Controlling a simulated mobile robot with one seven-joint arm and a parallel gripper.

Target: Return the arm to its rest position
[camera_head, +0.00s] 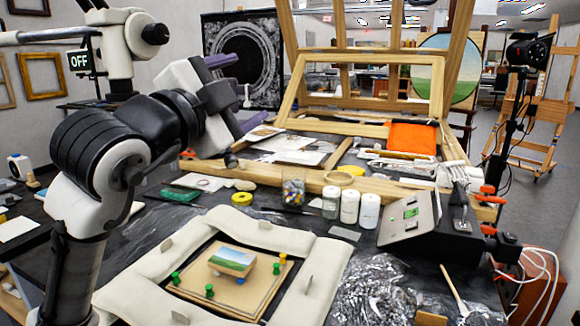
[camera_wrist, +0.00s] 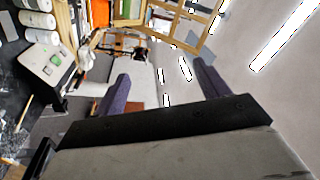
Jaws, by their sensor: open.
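My gripper (camera_head: 250,91) is raised above the left part of the worktable in the head view. Its two purple fingers are spread apart with nothing between them. In the wrist view my gripper (camera_wrist: 160,74) also shows both fingers apart, with only the room, easels and ceiling lights beyond them. My arm rises at the left of the head view, bent at the elbow, and hides part of the table behind it. The small painted fragment (camera_head: 232,261) rests on a tan board (camera_head: 238,297), clear of my gripper.
Pale padded cushions (camera_head: 318,282) surround the board, with small green pegs (camera_head: 276,268) on it. White jars (camera_head: 349,206), a sloped grey device (camera_head: 409,218) and crumpled foil (camera_head: 375,292) stand to the right. A microscope (camera_head: 125,35) is behind my arm. A wooden frame (camera_head: 360,127) stands behind.

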